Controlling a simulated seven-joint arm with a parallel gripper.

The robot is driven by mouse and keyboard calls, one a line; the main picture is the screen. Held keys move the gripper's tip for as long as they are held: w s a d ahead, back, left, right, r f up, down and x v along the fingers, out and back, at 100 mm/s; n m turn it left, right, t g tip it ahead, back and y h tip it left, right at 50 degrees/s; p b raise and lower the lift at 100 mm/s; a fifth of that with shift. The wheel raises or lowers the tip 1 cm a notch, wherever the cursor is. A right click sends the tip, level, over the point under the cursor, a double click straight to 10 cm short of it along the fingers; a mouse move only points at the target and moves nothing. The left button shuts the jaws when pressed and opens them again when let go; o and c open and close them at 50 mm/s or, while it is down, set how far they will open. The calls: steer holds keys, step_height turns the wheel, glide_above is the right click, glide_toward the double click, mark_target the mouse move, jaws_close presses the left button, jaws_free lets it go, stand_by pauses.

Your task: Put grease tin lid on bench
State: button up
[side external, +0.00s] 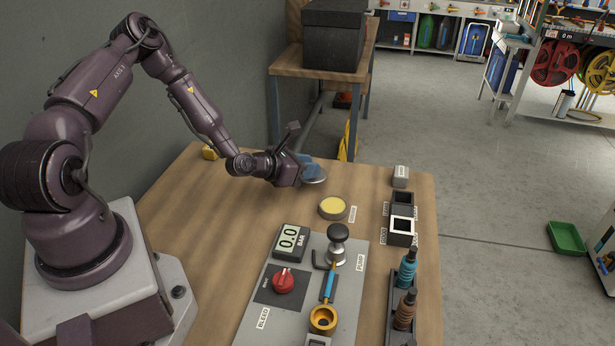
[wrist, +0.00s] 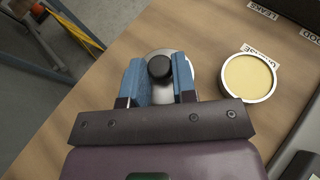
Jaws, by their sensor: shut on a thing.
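The grease tin (side external: 332,208) stands open on the wooden bench (side external: 235,215), with pale yellow grease showing. It is at the right in the wrist view (wrist: 248,79). My gripper (side external: 309,167) is behind and slightly left of the tin in the side view. In the wrist view its blue fingers (wrist: 160,80) are shut on the black knob of the round metal lid (wrist: 160,67). The lid is level, apart from the tin, and partly hidden by the fingers. Its grey rim shows under the fingers in the side view (side external: 316,180). I cannot tell whether it touches the bench.
A pump panel (side external: 255,322) with a gauge, a red knob and a black-knobbed pump is at the front. Small black boxes (side external: 402,231) and a rack of bottles stand along the right side. The bench left of the tin is clear.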

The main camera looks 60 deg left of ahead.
steer(key=shift+f, duration=1.45)
steer(key=o, duration=0.9)
steer(key=shift+f, duration=0.15)
